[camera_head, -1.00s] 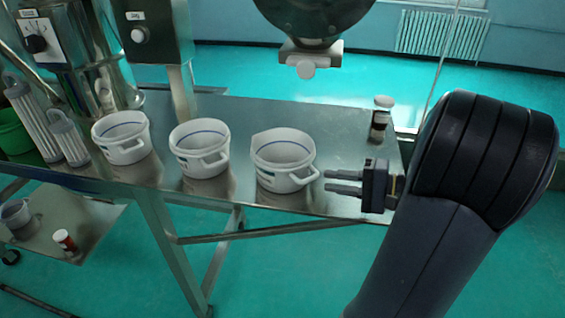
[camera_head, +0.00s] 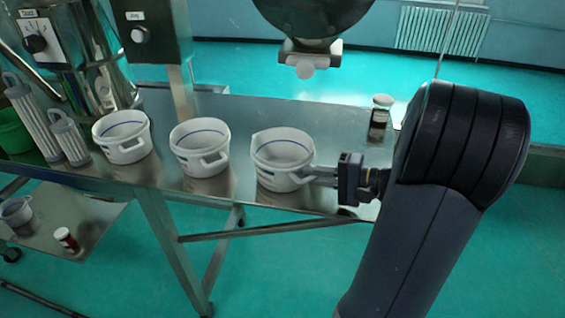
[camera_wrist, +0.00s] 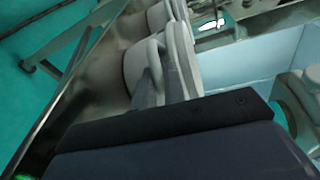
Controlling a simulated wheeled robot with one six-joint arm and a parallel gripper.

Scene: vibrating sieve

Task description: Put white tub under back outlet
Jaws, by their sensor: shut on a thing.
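Three white tubs with blue inner lines and side handles stand upright in a row on the steel table (camera_head: 232,125): a left tub (camera_head: 122,141), a middle tub (camera_head: 199,149) and a right tub (camera_head: 281,161). My gripper (camera_head: 314,177) is at the right side of the right tub, shut on its handle. In the wrist view the fingers (camera_wrist: 161,88) reach to the handle of that tub (camera_wrist: 137,66). A round steel outlet end with a pale cap (camera_head: 304,66) hangs above and behind the right tub. Which outlet is the back one, I cannot tell.
A small brown jar with a white lid (camera_head: 380,117) stands at the table's back right. A lower shelf (camera_head: 82,225) holds a grey cup (camera_head: 16,211) and a small bottle (camera_head: 66,240). Table behind the tubs is bare.

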